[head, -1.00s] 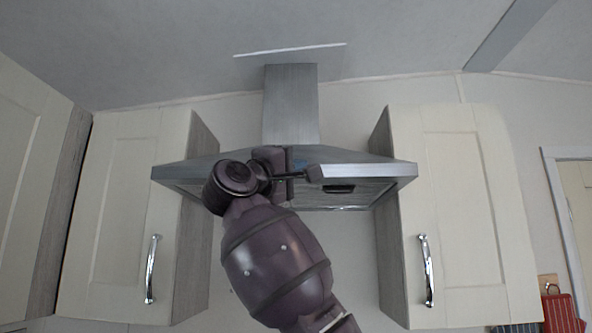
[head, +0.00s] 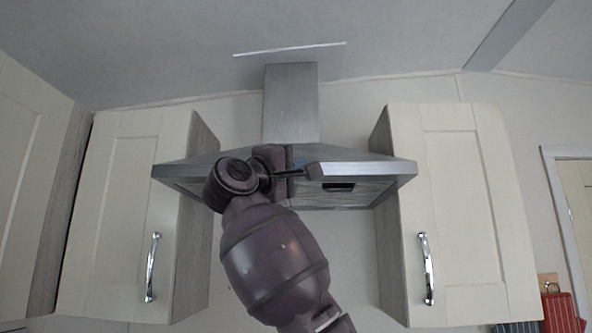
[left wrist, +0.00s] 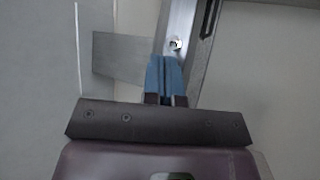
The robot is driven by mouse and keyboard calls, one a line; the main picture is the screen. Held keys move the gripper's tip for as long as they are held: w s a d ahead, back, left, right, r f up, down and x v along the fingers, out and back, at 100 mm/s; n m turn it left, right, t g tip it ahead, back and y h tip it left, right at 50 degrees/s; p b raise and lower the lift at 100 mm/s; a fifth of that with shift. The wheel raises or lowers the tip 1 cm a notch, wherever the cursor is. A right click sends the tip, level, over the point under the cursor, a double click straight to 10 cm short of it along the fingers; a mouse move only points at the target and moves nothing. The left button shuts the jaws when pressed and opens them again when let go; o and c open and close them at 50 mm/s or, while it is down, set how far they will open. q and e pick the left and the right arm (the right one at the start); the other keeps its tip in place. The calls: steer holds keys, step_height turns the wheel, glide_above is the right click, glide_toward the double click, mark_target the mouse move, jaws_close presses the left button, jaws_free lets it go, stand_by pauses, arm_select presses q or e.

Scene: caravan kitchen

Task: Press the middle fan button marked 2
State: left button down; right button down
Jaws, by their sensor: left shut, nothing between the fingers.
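The steel cooker hood (head: 375,170) hangs between two wall cupboards, and its front strip also shows in the left wrist view (left wrist: 207,62). A small round bright button (left wrist: 176,44) shows on that strip; I cannot read a mark on it. My left gripper (head: 299,163) is in front of the middle of the hood's front edge and covers part of it. In the left wrist view its blue fingers (left wrist: 165,62) are shut and empty, with the tips just below the button. I cannot tell whether they touch it. The other fan buttons are hidden or too small to tell.
A cream cupboard (head: 130,215) stands left of the hood and another cupboard (head: 465,210) right of it, both with metal handles. The steel chimney (head: 291,105) rises to the sloped ceiling. The space below the hood right of my arm is clear.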

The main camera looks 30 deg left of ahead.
arm_select(q)
steer(key=shift+s+d, duration=0.1)
steer(key=shift+s, duration=0.05)
steer(key=shift+s+d+b, duration=0.3)
steer(key=shift+s+d, duration=0.2)
steer(key=shift+s, duration=0.3)
steer(key=shift+s+d+b, duration=0.25)
steer(key=shift+s+d, duration=0.3)
steer(key=shift+s, duration=0.3)
steer(key=shift+s+d+b, duration=0.3)
steer(key=shift+s+d, duration=0.2)
steer(key=shift+s, duration=0.3)
